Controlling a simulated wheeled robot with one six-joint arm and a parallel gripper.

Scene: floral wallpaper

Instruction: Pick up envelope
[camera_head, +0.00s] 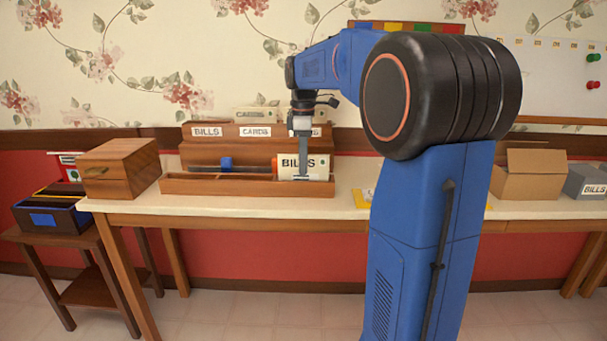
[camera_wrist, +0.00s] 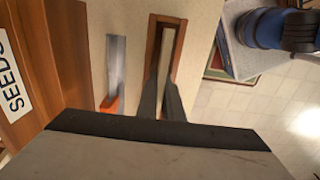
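The cream envelope (camera_head: 312,167) with the black word BILLS stands upright in the right part of a low wooden tray (camera_head: 215,188) on the table. In the wrist view I look down on the envelope's thin edge (camera_wrist: 167,47) inside a narrow wooden slot. My gripper (camera_head: 303,172) points down at the envelope, one finger hiding part of its front. In the wrist view my gripper's dark fingertips (camera_wrist: 166,80) lie on either side of the edge, close together. I cannot tell whether they touch it.
A letter opener with an orange handle (camera_wrist: 109,104) lies left of the slot. A wooden organizer (camera_head: 225,150) with labelled slots stands behind the tray. A wooden box (camera_head: 118,168) is at left, a cardboard box (camera_head: 527,174) and grey box (camera_head: 588,183) at right.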

